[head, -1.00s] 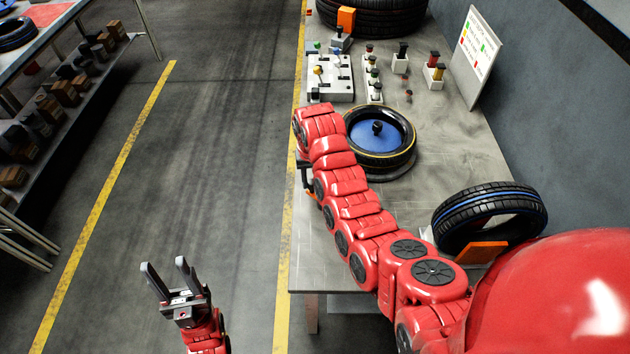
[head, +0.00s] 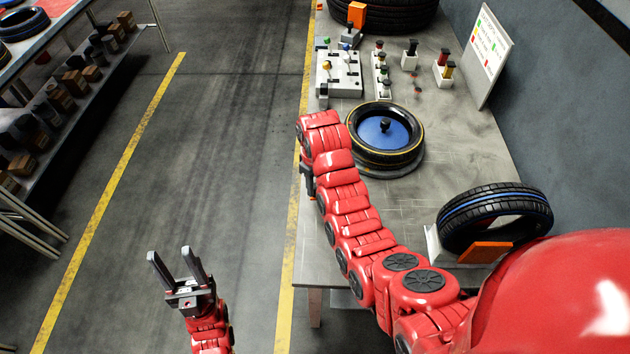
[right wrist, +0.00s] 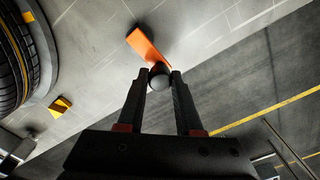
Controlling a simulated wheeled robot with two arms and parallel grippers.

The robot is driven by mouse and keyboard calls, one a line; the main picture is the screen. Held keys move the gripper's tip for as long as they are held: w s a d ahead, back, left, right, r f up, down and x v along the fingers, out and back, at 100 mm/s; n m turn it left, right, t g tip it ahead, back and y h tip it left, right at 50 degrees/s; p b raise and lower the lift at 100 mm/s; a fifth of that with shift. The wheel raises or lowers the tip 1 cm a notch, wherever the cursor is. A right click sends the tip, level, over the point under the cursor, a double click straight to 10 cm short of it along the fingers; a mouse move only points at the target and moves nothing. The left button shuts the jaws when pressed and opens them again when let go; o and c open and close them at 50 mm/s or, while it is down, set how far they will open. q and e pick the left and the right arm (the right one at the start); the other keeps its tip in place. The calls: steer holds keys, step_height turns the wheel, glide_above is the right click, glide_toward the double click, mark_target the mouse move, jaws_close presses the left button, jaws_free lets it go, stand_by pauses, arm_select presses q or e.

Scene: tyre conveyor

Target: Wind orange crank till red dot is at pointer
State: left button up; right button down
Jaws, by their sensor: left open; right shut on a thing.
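The orange crank (right wrist: 147,48) shows in the right wrist view as a flat orange arm with a dark round knob (right wrist: 159,79) at its end. My right gripper (right wrist: 160,76) is shut on that knob, one finger on each side. In the head view my right arm hides the crank, and only a dark part of the right gripper (head: 307,178) shows at the table's left edge. I cannot make out the red dot or the pointer in either view. My left gripper (head: 178,259) is open and empty over the floor, left of the table.
On the grey table (head: 450,140) lies a tyre with a blue hub (head: 386,130), just right of my right arm. A blue-striped tyre (head: 495,212) stands at the front right. Lever boxes (head: 340,75) and a sign board (head: 489,50) are farther back.

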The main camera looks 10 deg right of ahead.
steer(key=shift+s+n, duration=0.1)
steer(key=shift+n, duration=0.2)
steer(key=c, duration=0.6)
jaws_free()
step_height(320, 180, up, 17)
steer(key=p, duration=1.5)
steer(key=shift+r, duration=0.2)
